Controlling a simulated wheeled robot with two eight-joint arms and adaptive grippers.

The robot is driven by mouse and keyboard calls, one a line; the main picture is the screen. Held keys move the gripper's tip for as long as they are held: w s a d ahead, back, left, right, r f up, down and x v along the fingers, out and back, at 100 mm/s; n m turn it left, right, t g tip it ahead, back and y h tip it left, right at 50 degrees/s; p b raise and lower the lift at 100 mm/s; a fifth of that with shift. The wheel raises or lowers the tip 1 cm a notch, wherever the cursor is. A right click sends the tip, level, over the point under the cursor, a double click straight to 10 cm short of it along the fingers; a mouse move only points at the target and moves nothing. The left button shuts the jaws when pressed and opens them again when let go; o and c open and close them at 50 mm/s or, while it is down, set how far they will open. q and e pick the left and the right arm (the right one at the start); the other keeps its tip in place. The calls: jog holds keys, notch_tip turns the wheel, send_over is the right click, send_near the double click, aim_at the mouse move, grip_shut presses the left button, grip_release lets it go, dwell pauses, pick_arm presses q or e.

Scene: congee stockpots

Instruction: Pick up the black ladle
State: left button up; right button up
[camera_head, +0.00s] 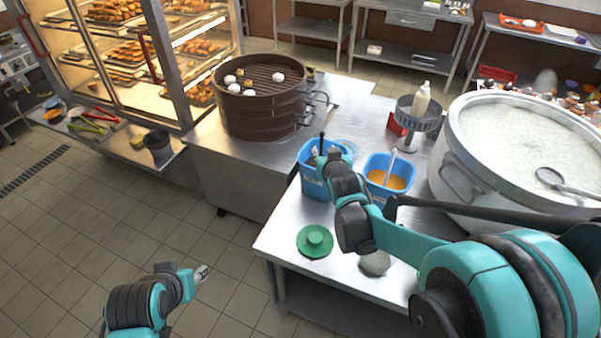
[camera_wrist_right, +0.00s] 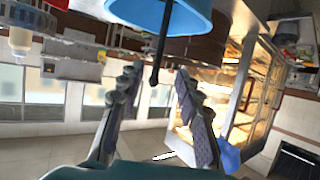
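The black ladle's handle (camera_head: 321,143) sticks up from the left blue container (camera_head: 313,184). Its bowl is hidden inside. In the right wrist view, which is turned upside down, the dark handle (camera_wrist_right: 161,45) hangs from the blue rim and its tip lies between my fingers. My right gripper (camera_wrist_right: 157,98) is open, with a finger on each side of the handle and visible gaps to both. In the head view my right wrist partly covers the left container. My left gripper (camera_head: 202,273) is low over the floor, far from the ladle; its finger opening is unclear.
A second blue container (camera_head: 376,188) with orange contents and a light utensil stands close on the right. A green lid (camera_head: 315,241) lies in front. A large congee pot (camera_head: 450,170) with another ladle (camera_head: 550,177) stands right. A steamer (camera_head: 258,110) stands behind left.

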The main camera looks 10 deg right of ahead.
aim_at(322, 143)
jog(key=b+x, duration=0.3)
jog(key=x, duration=0.5)
jog(key=shift+w+d, duration=0.1)
jog(key=shift+w, duration=0.25)
jog(key=shift+r, duration=0.1)
grip_shut()
